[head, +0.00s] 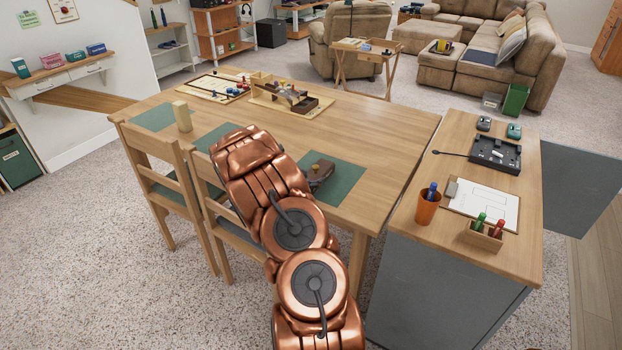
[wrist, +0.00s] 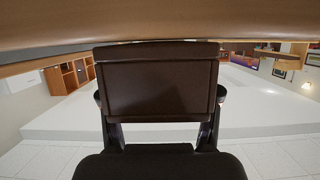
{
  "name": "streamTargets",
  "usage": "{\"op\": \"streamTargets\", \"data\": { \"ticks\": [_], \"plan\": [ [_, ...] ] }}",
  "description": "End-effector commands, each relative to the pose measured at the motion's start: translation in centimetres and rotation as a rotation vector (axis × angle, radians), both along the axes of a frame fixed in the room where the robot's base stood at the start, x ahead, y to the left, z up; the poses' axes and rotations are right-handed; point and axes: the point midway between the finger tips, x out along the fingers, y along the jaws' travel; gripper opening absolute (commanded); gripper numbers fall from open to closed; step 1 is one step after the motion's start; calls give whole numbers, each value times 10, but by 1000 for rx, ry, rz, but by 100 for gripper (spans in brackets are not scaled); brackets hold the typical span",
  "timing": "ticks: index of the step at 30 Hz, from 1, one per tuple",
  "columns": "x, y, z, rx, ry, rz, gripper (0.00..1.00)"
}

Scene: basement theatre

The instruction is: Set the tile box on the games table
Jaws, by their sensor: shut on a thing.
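My gripper (wrist: 160,102) is shut on a dark brown box, the tile box (wrist: 158,75), with a finger at each side of it in the wrist view. In the head view my gripper (head: 320,173) is over the near right part of the long wooden games table (head: 385,125), by a green mat (head: 343,184). There the box is mostly hidden by my arm and gripper. I cannot tell whether it touches the table.
A game board (head: 214,86) and a wooden tray with pieces (head: 292,98) stand at the table's far side. A cream block (head: 182,116) stands at the left. Chairs (head: 160,185) line the near side. A cabinet (head: 450,245) with an orange cup (head: 428,208) is at the right.

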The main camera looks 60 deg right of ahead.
Motion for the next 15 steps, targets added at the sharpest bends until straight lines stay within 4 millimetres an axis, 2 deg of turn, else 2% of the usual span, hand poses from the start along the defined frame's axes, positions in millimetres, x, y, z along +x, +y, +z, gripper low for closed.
{"op": "streamTargets", "data": {
  "ticks": [10,11,15],
  "plan": [
    [0,0,-3,-1,-1,0,16],
    [0,0,-2,-1,-1,0,65],
    [0,0,-2,-1,0,0,80]
  ]
}}
